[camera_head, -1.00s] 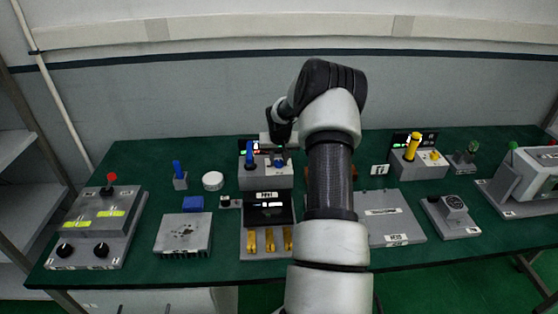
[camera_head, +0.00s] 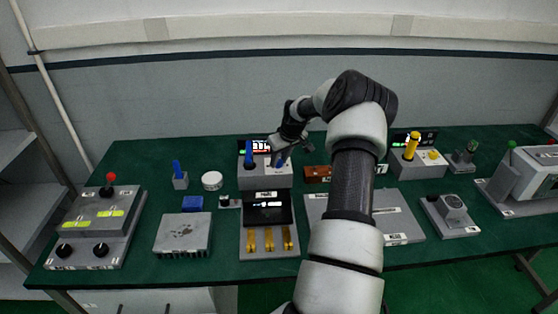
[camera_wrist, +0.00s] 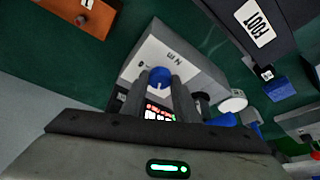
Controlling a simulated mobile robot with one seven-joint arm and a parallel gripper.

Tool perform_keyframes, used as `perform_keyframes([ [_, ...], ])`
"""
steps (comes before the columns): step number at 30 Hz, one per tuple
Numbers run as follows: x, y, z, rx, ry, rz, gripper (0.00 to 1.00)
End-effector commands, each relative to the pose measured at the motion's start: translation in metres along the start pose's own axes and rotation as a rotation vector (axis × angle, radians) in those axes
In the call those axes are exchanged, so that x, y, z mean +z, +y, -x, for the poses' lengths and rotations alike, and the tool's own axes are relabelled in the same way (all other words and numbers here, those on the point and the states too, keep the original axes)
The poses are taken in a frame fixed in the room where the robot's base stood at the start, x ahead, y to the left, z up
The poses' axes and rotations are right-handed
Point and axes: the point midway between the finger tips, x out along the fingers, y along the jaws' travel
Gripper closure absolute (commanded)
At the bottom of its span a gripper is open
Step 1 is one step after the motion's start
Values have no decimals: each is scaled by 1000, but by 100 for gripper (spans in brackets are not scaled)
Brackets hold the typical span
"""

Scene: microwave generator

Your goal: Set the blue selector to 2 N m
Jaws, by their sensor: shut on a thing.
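The blue selector (camera_wrist: 159,77) is a round blue knob on top of a light grey box (camera_wrist: 188,58), with lettering reading N m beside it. My gripper (camera_wrist: 160,88) has its two dark fingers shut on the knob, one on each side. In the head view the selector (camera_head: 280,164) shows as a small blue spot on the right of the grey box, below my gripper. The box's display, with red and green digits, stands behind it and is partly covered by my fingers in the wrist view. The selector's exact setting is too small to read.
A tall blue handle (camera_head: 249,152) stands on the same box, left of the selector. A brown block (camera_head: 317,174) lies to the right. A black unit with yellow levers (camera_head: 268,222) stands in front. A white round puck (camera_head: 212,181) lies to the left.

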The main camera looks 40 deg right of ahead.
Motion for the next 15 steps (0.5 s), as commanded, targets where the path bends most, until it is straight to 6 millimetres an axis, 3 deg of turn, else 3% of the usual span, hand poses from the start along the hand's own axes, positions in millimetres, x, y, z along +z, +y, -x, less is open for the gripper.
perform_keyframes([
  [15,-1,2,0,-66,1,162,95],
])
